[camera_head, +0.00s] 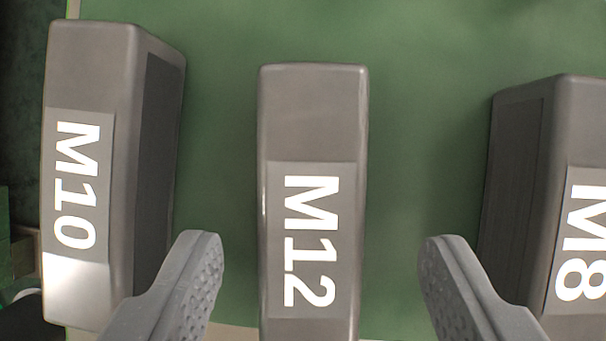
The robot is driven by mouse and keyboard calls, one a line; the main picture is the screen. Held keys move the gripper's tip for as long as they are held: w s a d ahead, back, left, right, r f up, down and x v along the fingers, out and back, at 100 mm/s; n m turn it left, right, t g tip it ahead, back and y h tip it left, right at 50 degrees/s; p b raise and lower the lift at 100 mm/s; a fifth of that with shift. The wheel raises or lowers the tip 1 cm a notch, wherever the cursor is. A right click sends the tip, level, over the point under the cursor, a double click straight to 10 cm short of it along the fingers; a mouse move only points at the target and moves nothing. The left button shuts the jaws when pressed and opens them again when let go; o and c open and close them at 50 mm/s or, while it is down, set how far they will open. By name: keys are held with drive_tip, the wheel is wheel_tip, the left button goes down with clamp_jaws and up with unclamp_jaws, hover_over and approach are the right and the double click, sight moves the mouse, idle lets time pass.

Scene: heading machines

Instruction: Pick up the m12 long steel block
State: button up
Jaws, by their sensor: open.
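The M12 long steel block (312,120) is a grey block with rounded edges and a white "M12" label. It stands in the middle of the view on a green surface, and its near end runs past the bottom edge of the picture. My gripper (322,250) is open, with one grey, studded finger to the left of the M12 block and the other to its right. There is a visible gap between each finger and the block, and nothing is held. I cannot tell how far the fingers are above the surface.
A grey block marked M10 (88,75) stands at the left, its lower side close to my left finger. A grey block marked M8 (580,130) stands at the right, partly cut off. The green surface (430,130) is bare between the blocks. Its left edge shows beside M10.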

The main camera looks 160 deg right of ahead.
sight(313, 253)
drive_tip(key=x, duration=0.3)
drive_tip(key=shift+a+p, duration=0.2)
drive_tip(key=shift+p, duration=0.15)
drive_tip(key=shift+f, duration=0.1)
drive_tip(key=shift+f+b, duration=0.15)
drive_tip(key=shift+b, duration=0.25)
clamp_jaws()
